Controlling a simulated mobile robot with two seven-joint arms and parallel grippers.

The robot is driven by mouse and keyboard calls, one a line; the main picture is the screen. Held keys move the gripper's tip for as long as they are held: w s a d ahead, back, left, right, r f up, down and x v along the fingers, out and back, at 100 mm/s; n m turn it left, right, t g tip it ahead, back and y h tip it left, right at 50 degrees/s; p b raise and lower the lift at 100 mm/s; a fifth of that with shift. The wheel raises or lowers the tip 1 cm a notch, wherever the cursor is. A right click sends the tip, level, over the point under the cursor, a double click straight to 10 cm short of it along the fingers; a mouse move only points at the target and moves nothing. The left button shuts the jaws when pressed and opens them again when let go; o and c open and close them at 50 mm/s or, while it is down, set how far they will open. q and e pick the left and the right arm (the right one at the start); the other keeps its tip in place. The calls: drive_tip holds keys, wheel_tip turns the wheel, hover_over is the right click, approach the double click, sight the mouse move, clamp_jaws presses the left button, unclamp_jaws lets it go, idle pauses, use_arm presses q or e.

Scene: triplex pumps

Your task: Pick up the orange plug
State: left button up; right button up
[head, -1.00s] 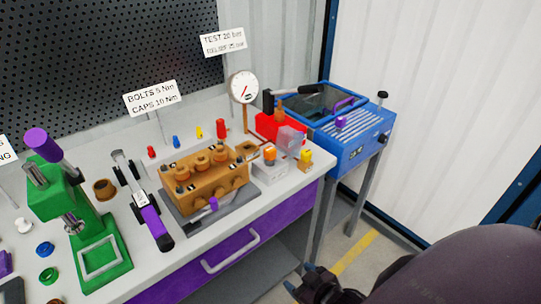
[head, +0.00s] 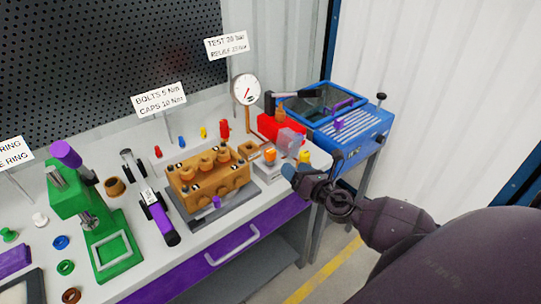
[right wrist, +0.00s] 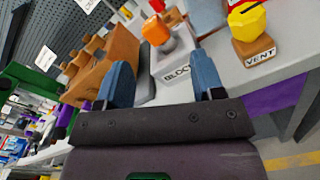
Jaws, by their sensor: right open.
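The orange plug (head: 269,156) stands on a grey block (head: 270,173) near the right end of the bench. In the right wrist view the plug (right wrist: 156,31) is at the top, on a block with a partly hidden label. My right gripper (head: 296,171) is beside the block, to the right of the plug and apart from it. In the right wrist view its two blue fingers (right wrist: 162,80) are spread and empty, with the plug beyond them. My left gripper is not in view.
A yellow knob (right wrist: 247,20) labelled VENT stands close to the right finger. The brown pump body (head: 208,178) lies left of the block. A red pump (head: 278,124) and a clear box stand behind. A blue machine (head: 353,127) is at the right.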

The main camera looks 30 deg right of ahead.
sight(273, 155)
drive_tip(key=w+n, duration=0.1)
drive_tip(key=n, duration=0.1)
drive_tip(key=w+n, duration=0.2)
drive_tip(key=w+a+n, duration=0.1)
drive_tip(key=w, duration=0.1)
drive_tip(key=shift+n+y+p, duration=0.3)
drive_tip(key=shift+n, duration=0.1)
drive_tip(key=shift+w+r, duration=0.1)
drive_tip(key=shift+w, duration=0.55)
drive_tip(key=w, duration=0.3)
drive_tip(key=shift+w+a, duration=0.15)
drive_tip(key=shift+a, duration=0.2)
drive_tip(key=shift+w, duration=0.5)
drive_tip(key=shift+c, duration=0.2)
drive_tip(key=c, duration=1.1)
